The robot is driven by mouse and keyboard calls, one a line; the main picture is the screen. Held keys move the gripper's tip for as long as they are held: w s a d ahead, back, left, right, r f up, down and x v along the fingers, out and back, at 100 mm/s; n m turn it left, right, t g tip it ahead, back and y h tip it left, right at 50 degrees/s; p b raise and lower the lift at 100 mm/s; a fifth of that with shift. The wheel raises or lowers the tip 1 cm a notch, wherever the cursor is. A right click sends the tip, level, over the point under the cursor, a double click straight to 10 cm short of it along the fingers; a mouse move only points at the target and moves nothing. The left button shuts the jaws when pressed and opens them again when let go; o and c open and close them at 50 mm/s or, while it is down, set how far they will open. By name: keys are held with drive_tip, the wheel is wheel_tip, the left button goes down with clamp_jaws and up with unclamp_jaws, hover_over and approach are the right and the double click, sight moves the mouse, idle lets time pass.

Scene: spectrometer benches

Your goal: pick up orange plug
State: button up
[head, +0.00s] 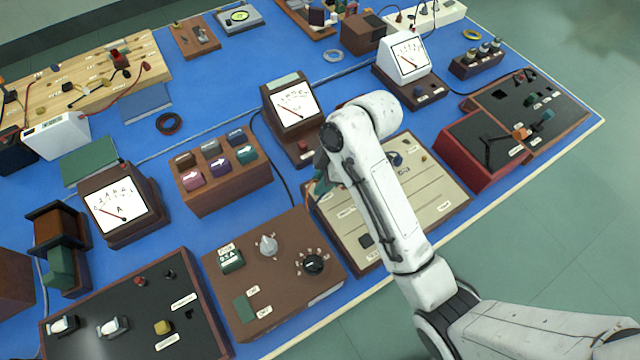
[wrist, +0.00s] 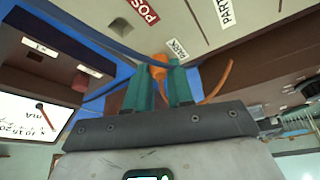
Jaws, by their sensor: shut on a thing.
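The orange plug (wrist: 158,68) is between the teal fingers of my gripper (wrist: 160,86) in the wrist view, and the jaws are shut on it. An orange lead (wrist: 222,80) curves to the right of the fingers. The beige panel with printed labels lies beyond the fingertips; I cannot tell whether the plug touches it. In the head view my arm hides the plug, and only a teal part of my gripper (head: 321,180) shows at the left edge of the beige panel (head: 425,205).
A brown meter (head: 294,105) stands behind my gripper, and a wooden box with coloured blocks (head: 222,182) is to the left. A brown knob box (head: 280,285) is in front. A red-sided box (head: 475,150) stands to the right. Blue bench top (head: 235,85) shows between them.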

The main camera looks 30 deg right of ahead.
clamp_jaws()
wheel_tip(320, 180, up, 2)
drive_tip(key=shift+r+p, duration=0.1)
drive_tip(key=shift+p, duration=1.15)
drive_tip(key=s+a+r+p, duration=0.2)
drive_tip(key=s+r+p, duration=0.4)
drive_tip(key=s+r, duration=0.4)
drive_tip(key=shift+s+r+p, duration=0.3)
drive_tip(key=shift+s+r, duration=0.1)
drive_tip(key=shift+s, duration=1.45)
drive_tip(key=shift+s, duration=0.1)
drive_tip(key=shift+r, duration=0.35)
drive_tip(key=shift+r, duration=1.15)
